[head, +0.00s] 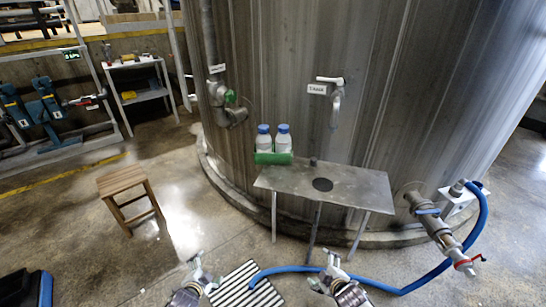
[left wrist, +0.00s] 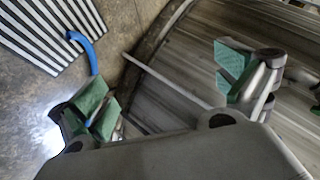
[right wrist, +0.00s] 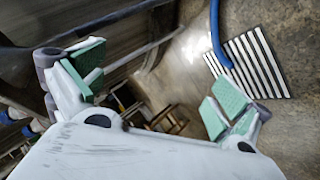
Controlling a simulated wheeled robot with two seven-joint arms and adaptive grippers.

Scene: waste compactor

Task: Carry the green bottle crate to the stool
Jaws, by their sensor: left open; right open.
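The green bottle crate (head: 273,158) holds white bottles with blue caps (head: 264,139) and stands on the left end of a metal table (head: 340,187) against the tank. The wooden stool (head: 123,181) stands on the floor to the left, with a bare seat. My left gripper (head: 194,268) is low in front of the table, open and empty; its green-padded fingers are spread in the left wrist view (left wrist: 165,85). My right gripper (head: 333,262) is to its right, also low, open and empty, with spread fingers in the right wrist view (right wrist: 150,85). Both are apart from the crate.
The large tank (head: 290,70) stands behind the table. A shelf cart (head: 138,82) stands at back left. The floor between stool and table is clear.

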